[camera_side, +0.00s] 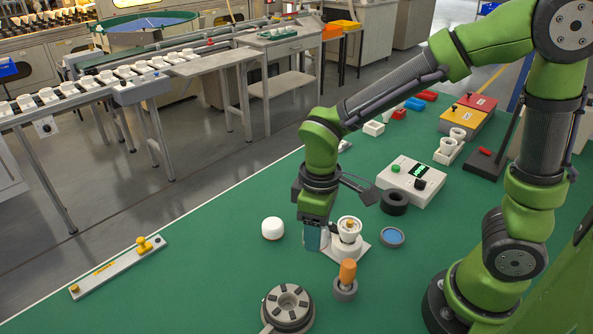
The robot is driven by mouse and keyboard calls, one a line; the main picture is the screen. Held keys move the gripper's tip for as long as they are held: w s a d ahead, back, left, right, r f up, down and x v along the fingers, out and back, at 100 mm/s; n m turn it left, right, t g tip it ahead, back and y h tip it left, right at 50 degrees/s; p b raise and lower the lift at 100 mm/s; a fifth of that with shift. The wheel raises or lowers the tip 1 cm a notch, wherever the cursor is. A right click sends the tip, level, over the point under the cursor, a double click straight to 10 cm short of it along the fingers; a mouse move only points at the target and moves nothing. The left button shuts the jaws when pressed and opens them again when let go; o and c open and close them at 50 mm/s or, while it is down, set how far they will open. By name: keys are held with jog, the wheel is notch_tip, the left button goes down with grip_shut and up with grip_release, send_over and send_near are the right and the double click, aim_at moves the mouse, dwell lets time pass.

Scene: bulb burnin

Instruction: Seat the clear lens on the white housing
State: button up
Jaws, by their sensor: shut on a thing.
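The white housing (346,249) stands upright on a pale square base on the green mat, with a gold-coloured ring in its top. My gripper (317,238) points down just left of the housing, low over the mat. It is shut on a pale, bluish see-through piece (312,239), which looks like the clear lens. The arm and fingers hide part of it, so its exact outline is hard to make out. The piece is beside the housing, not on top of it. I cannot tell whether the two touch.
A white dome (272,228) lies left of my gripper. A blue-centred dish (392,237), black ring (394,202) and control box (411,181) are to the right. The left mat is mostly clear.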

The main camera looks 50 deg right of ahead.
jog(key=w+d+r+m, duration=0.1)
jog(key=d+r, duration=0.2)
jog(key=d, duration=0.2)
notch_tip(320, 180, up, 2)
send_over(351, 221)
jog(key=shift+n, duration=0.4)
jog(key=shift+f, duration=2.85)
jog(key=shift+f, duration=0.6)
